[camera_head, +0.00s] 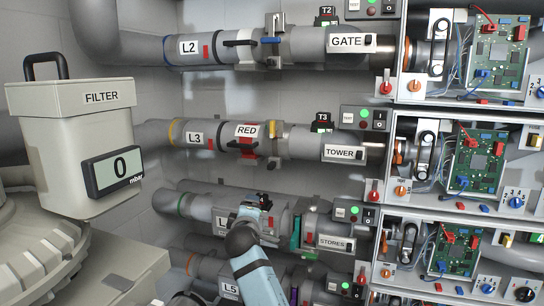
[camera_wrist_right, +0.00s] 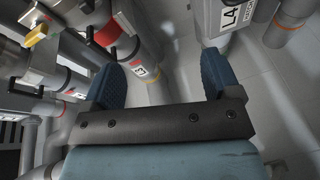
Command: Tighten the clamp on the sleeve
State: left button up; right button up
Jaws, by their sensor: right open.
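In the head view, a grey sleeve labelled RED (camera_head: 247,130) sits on the L3 pipe (camera_head: 190,134). A clamp with a black handle (camera_head: 236,144) and red parts is on it. The L2 line above has a similar black-handled clamp (camera_head: 240,43). My right gripper (camera_head: 262,206) is in front of the L4 line, below the RED sleeve, and hides part of that line. In the right wrist view, my right gripper (camera_wrist_right: 160,65) is open and empty. The L3 label (camera_wrist_right: 140,70) shows between its blue fingers, apart from them. My left gripper is not in view.
A filter box (camera_head: 75,140) reading 0 mbar stands at the left. Racks with circuit boards (camera_head: 480,157) fill the right. The L5 pipe (camera_head: 208,268) runs below. Pipes and fittings crowd the space around my right gripper.

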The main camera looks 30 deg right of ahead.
notch_tip(320, 180, up, 11)
jog(key=w+d+h+b, duration=0.2)
jog(key=h, duration=0.1)
jog(key=m+g+h, duration=0.1)
jog(key=g+h, duration=0.1)
send_near(271, 130)
jog(key=x, duration=1.1)
jog(key=shift+p, duration=0.35)
jog(key=c, duration=0.9)
